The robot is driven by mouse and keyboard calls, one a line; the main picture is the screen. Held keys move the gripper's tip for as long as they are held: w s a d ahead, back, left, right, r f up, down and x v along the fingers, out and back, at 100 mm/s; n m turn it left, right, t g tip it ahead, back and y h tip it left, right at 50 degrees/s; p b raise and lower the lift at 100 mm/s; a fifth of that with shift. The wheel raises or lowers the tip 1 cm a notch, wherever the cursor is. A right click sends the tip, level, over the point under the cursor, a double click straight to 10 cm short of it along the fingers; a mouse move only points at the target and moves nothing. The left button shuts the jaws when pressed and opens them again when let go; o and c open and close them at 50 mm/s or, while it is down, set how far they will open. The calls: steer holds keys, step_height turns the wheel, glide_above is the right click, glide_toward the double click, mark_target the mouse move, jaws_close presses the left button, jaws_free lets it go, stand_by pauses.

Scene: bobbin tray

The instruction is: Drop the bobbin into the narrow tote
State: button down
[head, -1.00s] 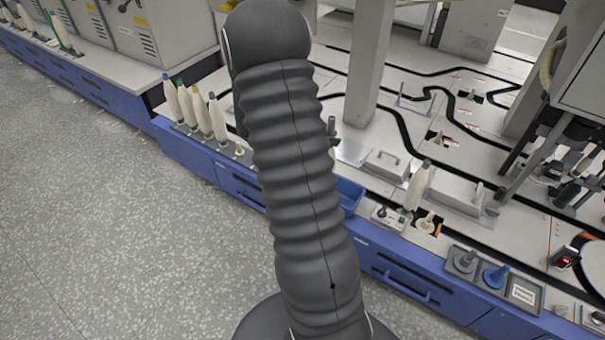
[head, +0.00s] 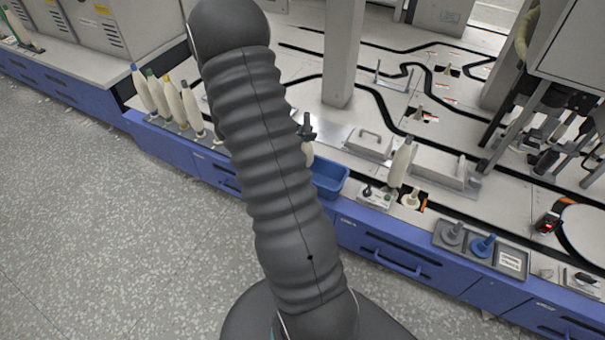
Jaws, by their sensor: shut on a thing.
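My gripper (head: 308,134) shows only as a small dark part past the right edge of my arm. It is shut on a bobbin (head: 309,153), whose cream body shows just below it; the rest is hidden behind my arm. The narrow tote (head: 331,178) is a blue open bin at the front edge of the machine deck. Its left end is hidden behind my arm. In the picture the bobbin is just above and left of the tote's visible part. I cannot tell its height above it.
Several bobbins (head: 189,106) stand upright along the left deck edge. Another bobbin (head: 400,163) stands right of the tote, near a small switch box (head: 376,197). A grey tray (head: 483,247) holds a grey and a blue piece. A pillar (head: 343,60) rises behind.

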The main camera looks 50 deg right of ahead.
steer(key=c, duration=1)
jaws_free()
steer(key=shift+o, duration=0.2)
steer(key=v, duration=1.2)
